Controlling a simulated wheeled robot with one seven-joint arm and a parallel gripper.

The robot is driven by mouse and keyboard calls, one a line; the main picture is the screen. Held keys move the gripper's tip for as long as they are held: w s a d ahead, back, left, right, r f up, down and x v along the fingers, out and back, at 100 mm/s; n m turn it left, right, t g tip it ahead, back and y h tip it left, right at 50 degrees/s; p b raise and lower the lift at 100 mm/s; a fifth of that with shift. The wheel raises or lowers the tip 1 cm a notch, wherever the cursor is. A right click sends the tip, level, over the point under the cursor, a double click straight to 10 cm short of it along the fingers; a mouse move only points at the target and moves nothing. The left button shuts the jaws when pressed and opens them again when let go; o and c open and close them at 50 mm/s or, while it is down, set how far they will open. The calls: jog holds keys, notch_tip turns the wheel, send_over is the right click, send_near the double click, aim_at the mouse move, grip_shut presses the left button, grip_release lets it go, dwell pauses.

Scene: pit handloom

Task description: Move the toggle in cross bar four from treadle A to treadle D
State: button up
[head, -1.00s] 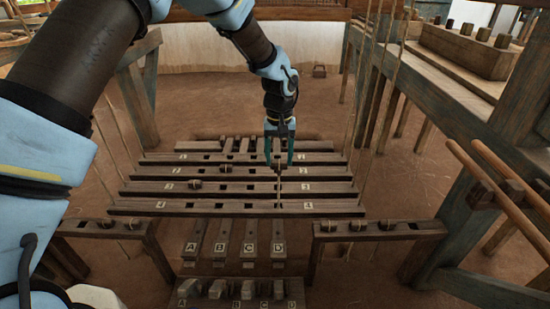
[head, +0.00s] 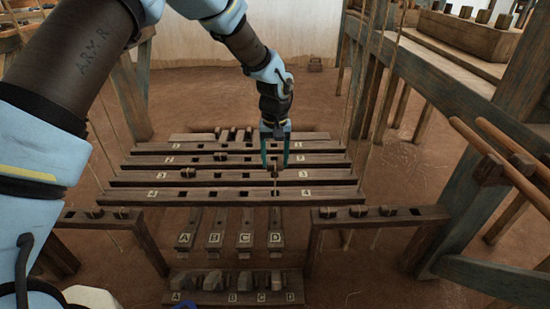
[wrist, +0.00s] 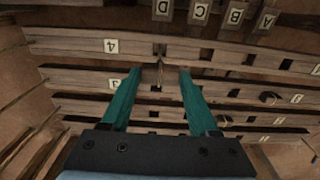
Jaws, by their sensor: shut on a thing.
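Cross bar four (head: 200,195), the nearest of the bars, carries a "4" label at each end and several square slots. My gripper (head: 275,165) points down above its rightmost slot, in line with treadle D (head: 275,241). My gripper is shut on the toggle (head: 275,173), with a thin cord running down to that slot. In the wrist view the toggle and cord (wrist: 160,68) show between the teal fingers, at the D end of bar four; the finger contact is hard to see. Treadle A (head: 184,239) lies at the left of the treadle row. The slot above it looks empty.
Another toggle sits on bar three (head: 187,173) and one on bar two (head: 220,156). Side rails with knobs stand at left (head: 75,217) and right (head: 410,212). Upright cords hang beside the bars. A thick loom post (head: 470,190) stands at right.

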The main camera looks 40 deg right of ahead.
aim_at(275, 170)
jog(key=shift+f+b, duration=2.05)
jog(key=shift+f, duration=0.65)
jog(key=shift+f+b, duration=0.75)
jog(key=shift+f, duration=1.4)
jog(key=o, duration=1.4)
notch_tip(275, 170, up, 11)
jog(key=p, duration=0.3)
jog(key=shift+f, duration=0.1)
